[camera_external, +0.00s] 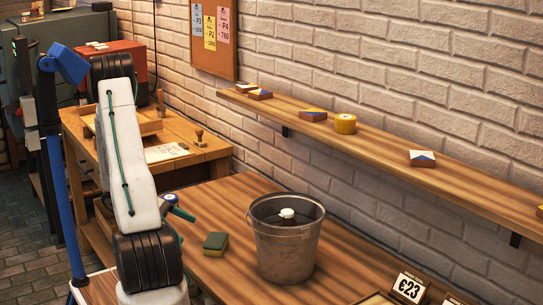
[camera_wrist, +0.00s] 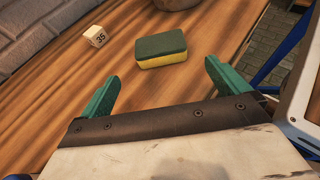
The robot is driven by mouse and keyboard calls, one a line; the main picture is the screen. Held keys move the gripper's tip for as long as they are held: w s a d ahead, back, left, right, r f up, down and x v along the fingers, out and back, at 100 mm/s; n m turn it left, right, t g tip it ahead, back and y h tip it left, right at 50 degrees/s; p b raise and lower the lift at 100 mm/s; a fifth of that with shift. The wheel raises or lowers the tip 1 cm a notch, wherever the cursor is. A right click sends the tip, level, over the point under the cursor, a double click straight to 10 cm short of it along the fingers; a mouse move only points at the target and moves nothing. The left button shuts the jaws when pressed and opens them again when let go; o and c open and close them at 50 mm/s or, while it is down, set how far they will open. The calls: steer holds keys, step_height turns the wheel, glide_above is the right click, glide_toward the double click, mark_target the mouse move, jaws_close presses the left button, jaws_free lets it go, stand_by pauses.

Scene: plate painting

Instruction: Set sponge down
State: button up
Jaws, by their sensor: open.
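The sponge (camera_external: 216,244) is green on top and yellow below. It lies flat on the wooden table (camera_external: 215,205), left of the metal bucket (camera_external: 287,250). In the wrist view the sponge (camera_wrist: 161,48) lies beyond the fingertips, apart from them. My gripper (camera_wrist: 156,78) has two green fingers spread wide with nothing between them. In the external view my gripper is mostly hidden behind my arm, and a green fingertip (camera_external: 183,214) shows above and behind the sponge.
A small cream block marked 35 (camera_wrist: 95,36) lies on the table near the wall. A price card (camera_external: 409,287) stands at the front right. Bare tabletop surrounds the sponge.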

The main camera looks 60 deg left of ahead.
steer(key=shift+v, duration=1)
steer(key=shift+r, duration=0.3)
steer(key=w+d+r+m+g+y, duration=0.1)
steer(key=w+d+r+m+g, duration=0.2)
steer(key=d+r+m+g, duration=0.5)
steer(key=w+d+r+m+g+y, duration=0.1)
steer(key=w+d+r+m, duration=0.5)
steer(key=d, duration=0.7)
steer(key=s+d+r+m+t+y, duration=0.1)
steer(key=s+d+r+m+y, duration=0.6)
steer(key=s+d+m, duration=0.5)
steer(key=shift+s+d+r+m, duration=0.15)
steer(key=shift+d+r+m, duration=0.4)
steer(key=shift+d, duration=0.6)
